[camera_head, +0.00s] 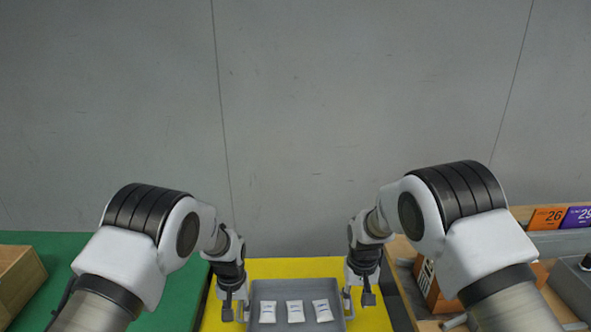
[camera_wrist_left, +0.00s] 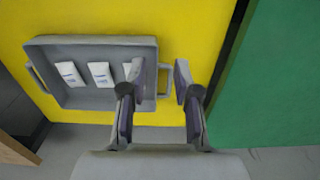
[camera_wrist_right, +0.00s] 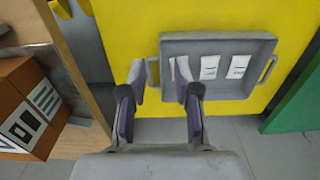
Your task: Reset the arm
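A grey tray (camera_head: 297,283) with several white packets inside lies on a yellow surface. Three packets show in the head view: left (camera_head: 268,312), middle (camera_head: 295,311) and right (camera_head: 322,310). My left gripper (camera_head: 234,312) is at the tray's left side. In the left wrist view its fingers (camera_wrist_left: 157,82) are apart, with a tray handle (camera_wrist_left: 164,80) seen between them. My right gripper (camera_head: 358,299) is at the tray's right side. In the right wrist view its fingers (camera_wrist_right: 160,78) are apart, with the other handle (camera_wrist_right: 152,72) between them. Both grippers are empty; I cannot tell their height over the handles.
A green surface (camera_head: 90,262) with a brown box (camera_head: 18,282) is at the left. At the right, a wooden table (camera_head: 408,250) holds boxes, orange and purple number cards (camera_head: 547,217) and a grey device (camera_head: 575,285). A grey wall stands behind.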

